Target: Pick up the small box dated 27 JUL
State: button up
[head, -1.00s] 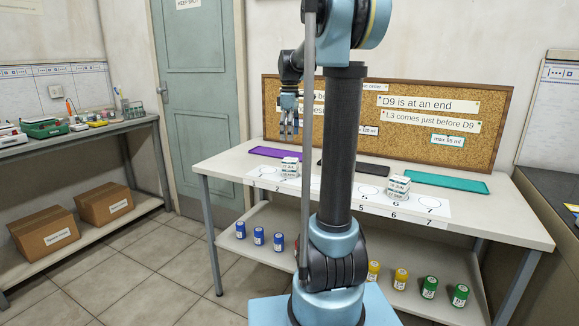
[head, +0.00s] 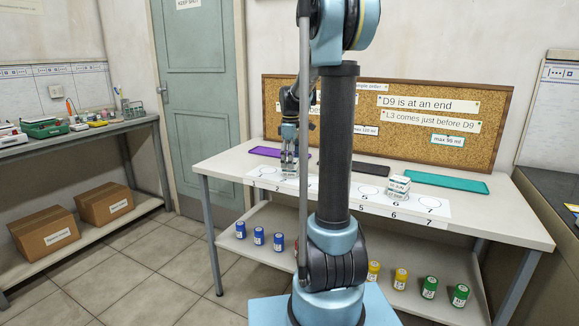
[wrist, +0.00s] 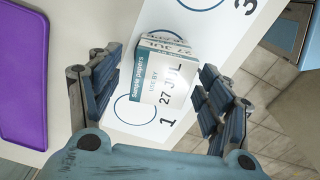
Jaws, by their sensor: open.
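My gripper (wrist: 150,85) is open, with one finger on each side of the box and a visible gap at each side. In the head view my gripper (head: 289,165) is low over the left stack and mostly hides it.
A purple mat (wrist: 22,70) lies left of the strip. In the head view another stack of small boxes (head: 398,187) stands near position 6, and a teal mat (head: 447,183) lies at the right. A corkboard (head: 480,110) stands behind. Several coloured bottles (head: 401,278) stand on the lower shelf.

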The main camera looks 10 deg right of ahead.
jog(key=shift+f, duration=0.2)
jog(key=c, duration=1.1)
jog(key=shift+r, duration=0.1)
jog(key=shift+c, duration=0.2)
